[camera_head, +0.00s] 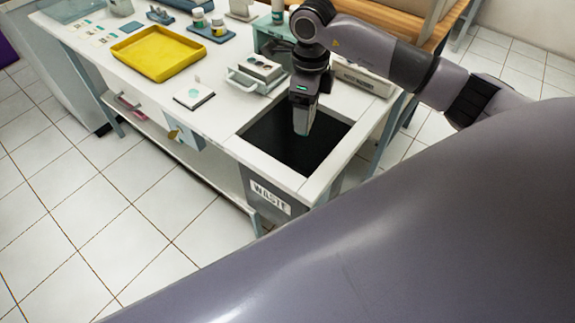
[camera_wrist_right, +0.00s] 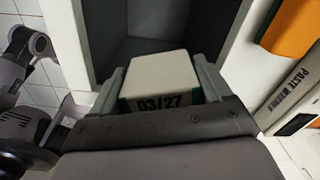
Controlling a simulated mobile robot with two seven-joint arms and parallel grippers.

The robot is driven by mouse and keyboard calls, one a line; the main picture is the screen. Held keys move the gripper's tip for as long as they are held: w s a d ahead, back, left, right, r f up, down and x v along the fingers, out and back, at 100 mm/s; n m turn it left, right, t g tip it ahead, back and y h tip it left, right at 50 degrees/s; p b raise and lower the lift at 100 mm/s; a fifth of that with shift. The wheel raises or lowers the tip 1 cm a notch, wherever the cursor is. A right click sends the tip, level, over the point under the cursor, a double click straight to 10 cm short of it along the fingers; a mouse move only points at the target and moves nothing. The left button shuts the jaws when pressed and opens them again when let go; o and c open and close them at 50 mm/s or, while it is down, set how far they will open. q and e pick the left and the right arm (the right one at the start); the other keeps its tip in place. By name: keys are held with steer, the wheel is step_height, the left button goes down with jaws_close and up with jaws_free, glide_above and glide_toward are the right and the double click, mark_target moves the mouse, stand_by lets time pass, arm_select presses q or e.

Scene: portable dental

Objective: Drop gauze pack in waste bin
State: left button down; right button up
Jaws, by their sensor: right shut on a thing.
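My right gripper (camera_head: 303,122) points down over the dark opening of the waste bin (camera_head: 268,140), which is set into the right end of the white table. The bin's front carries a "WASTE" label (camera_head: 270,197). In the right wrist view, my right gripper (camera_wrist_right: 162,85) is shut on the gauze pack (camera_wrist_right: 160,72), a white block with green sides and the print "03/27". The pack lies between the two fingers, with the grey bin interior (camera_wrist_right: 140,48) beyond it. In the head view the pack is hard to make out at the fingertips. My left gripper is not in view.
White rims (camera_head: 318,187) edge the opening.

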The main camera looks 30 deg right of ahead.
steer(key=shift+w+f, duration=0.35)
steer(key=shift+f, duration=0.15)
steer(key=shift+s+f+b, duration=0.1)
steer(key=shift+f+b, duration=0.45)
steer(key=shift+b, duration=0.05)
step_height(320, 180, down, 5)
steer(key=b, duration=0.3)
steer(key=shift+r, duration=0.2)
steer(key=o, duration=1)
steer(key=shift+c, duration=0.2)
steer(key=shift+r, duration=0.1)
step_height(320, 180, up, 7)
